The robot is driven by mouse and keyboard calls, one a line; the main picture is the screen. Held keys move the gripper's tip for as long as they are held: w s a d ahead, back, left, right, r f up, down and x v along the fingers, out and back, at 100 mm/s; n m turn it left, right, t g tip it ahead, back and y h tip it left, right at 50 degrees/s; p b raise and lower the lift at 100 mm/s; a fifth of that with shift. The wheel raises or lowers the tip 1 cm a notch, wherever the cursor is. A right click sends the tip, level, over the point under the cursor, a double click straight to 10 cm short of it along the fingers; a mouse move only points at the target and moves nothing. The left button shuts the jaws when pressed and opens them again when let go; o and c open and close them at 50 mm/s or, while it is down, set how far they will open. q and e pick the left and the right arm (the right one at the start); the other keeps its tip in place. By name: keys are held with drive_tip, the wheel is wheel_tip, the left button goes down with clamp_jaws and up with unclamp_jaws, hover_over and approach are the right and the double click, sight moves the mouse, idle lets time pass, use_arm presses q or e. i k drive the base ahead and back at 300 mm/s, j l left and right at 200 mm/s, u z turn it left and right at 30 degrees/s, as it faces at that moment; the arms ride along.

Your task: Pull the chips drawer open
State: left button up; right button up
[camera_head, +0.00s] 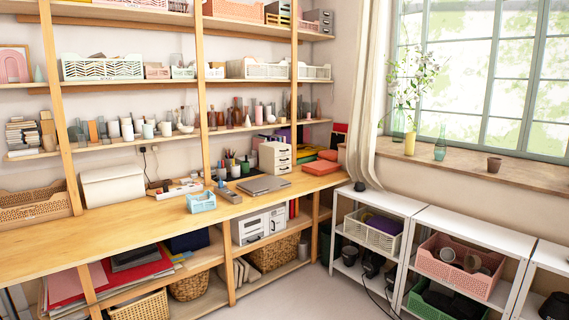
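A small cream drawer unit (275,158) stands on the wooden counter near the corner. Its stacked drawer fronts have small dark pulls and look shut. No label can be read at this size, so I cannot tell which drawer is for chips. A white unit (258,225) sits on the shelf below the counter, and its front is too small to read. Neither of my grippers is in view.
A closed grey laptop (264,185), a light blue basket (201,202) and orange cases (321,164) lie on the wooden counter (120,233). White low shelves (470,228) with baskets stand under the window. The grey floor (300,290) between them is mostly clear.

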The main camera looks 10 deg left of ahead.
sight(277, 159)
drive_tip(key=i+u, duration=0.25)
drive_tip(key=i, duration=1.25)
